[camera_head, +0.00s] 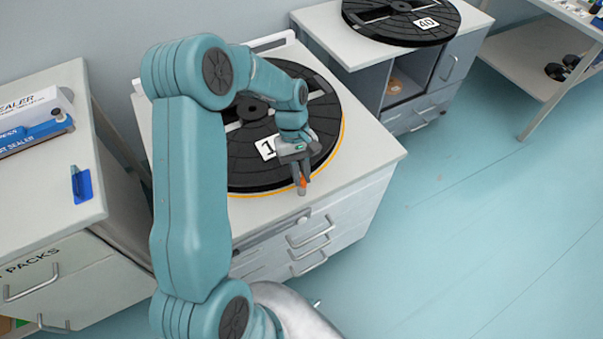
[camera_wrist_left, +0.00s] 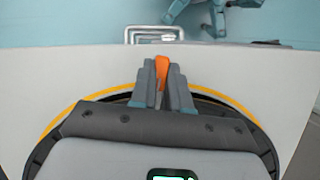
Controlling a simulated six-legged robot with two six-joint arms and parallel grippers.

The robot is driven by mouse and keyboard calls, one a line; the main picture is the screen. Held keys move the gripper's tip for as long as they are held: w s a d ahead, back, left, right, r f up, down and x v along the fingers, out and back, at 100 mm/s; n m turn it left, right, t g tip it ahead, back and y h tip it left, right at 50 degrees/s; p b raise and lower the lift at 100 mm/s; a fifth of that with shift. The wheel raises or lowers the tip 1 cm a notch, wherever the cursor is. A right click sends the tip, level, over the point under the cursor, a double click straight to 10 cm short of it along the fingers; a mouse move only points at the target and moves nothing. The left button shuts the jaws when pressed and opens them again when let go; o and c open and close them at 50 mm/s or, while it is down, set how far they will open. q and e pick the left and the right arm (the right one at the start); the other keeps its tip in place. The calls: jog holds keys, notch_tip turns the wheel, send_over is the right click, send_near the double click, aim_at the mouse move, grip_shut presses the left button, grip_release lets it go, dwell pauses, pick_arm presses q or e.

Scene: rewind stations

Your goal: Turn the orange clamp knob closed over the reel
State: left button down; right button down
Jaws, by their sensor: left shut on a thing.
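The orange clamp knob (camera_wrist_left: 162,66) shows between the fingers of my left gripper (camera_wrist_left: 162,80) in the left wrist view. My left gripper (camera_head: 301,186) is shut on it at the front edge of the reel in the head view, where only a bit of orange shows between the fingers. The black reel (camera_head: 265,181) lies flat on the white station top, with a white label reading 1, partly covered by my gripper. A yellow-orange ring (camera_head: 341,137) shows along the reel's rim. My left arm hides part of the reel. My right gripper is in neither view.
The white station cabinet (camera_head: 372,152) has drawers with handles in front. A second station with a black reel (camera_head: 375,24) labelled 40 stands behind right. A table (camera_head: 60,185) with a sealer box and a blue item (camera_head: 81,185) is at left. Open floor lies at right.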

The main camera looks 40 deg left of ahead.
pick_arm(q)
jog(key=shift+s+n+t, duration=0.15)
jog(key=shift+n+t, duration=0.15)
jog(key=shift+n, duration=0.6)
jog(key=shift+d, duration=0.1)
jog(key=c, duration=1.1)
grip_release()
jog(key=shift+a+r, duration=0.25)
jog(key=shift+r, duration=0.15)
jog(key=v, duration=1.5)
jog(key=shift+r, duration=0.2)
